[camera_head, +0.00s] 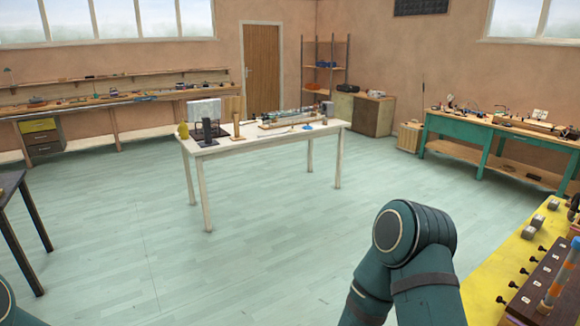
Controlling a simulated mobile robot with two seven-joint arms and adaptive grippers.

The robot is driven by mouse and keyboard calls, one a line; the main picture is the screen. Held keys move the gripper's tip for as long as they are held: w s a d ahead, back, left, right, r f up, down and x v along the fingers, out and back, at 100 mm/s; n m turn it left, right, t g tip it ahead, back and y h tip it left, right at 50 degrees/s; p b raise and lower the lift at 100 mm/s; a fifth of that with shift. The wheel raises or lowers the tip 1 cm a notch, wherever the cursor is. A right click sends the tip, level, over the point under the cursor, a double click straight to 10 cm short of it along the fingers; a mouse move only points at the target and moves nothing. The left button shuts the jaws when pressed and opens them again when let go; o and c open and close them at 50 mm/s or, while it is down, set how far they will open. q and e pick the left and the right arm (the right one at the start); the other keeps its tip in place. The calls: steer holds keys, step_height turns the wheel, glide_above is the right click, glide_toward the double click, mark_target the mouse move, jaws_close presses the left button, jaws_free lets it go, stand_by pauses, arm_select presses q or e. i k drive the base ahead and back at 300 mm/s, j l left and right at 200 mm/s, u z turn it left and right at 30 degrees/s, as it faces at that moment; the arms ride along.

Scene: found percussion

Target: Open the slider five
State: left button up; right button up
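No part is clearly marked as slider five. At the right edge, a yellow-topped table (484,274) carries a row of small black knobs (514,284) on short stems beside a dark brown box (545,287) with pale labels. Whether these knobs are sliders, I cannot tell. Grey rounded pieces (529,232) sit farther back on the yellow top. My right arm's bent teal link stands in front, left of this table, but its gripper is out of view. Only a sliver of my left arm shows at the bottom left corner, and its gripper is out of view.
A white table (262,142) with assorted items stands mid-room. A green workbench (475,131) is at the right, a long wooden bench (85,103) along the back left wall, and a dark table (22,215) at the left edge. The pale floor between is clear.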

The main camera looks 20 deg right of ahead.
mark_target(499, 300)
steer(key=i+z, duration=0.2)
steer(key=z, duration=0.2)
steer(key=i+j+z, duration=0.2)
steer(key=z, duration=0.25)
steer(key=i+j+z, duration=0.2)
steer(key=z, duration=0.2)
steer(key=i+j+z, duration=0.1)
steer(key=z, duration=0.3)
steer(key=i+j+z, duration=0.2)
steer(key=z, duration=0.2)
steer(key=i+j+z, duration=0.1)
steer(key=z, duration=0.3)
steer(key=i+j+z, duration=0.1)
steer(key=j+z, duration=0.15)
steer(key=i+j+z, duration=0.1)
steer(key=j+z, duration=0.15)
steer(key=k+j+z, duration=0.2)
steer(key=z, duration=0.25)
steer(key=k+j+z, duration=0.25)
steer(key=z, duration=0.2)
steer(key=j, duration=0.1)
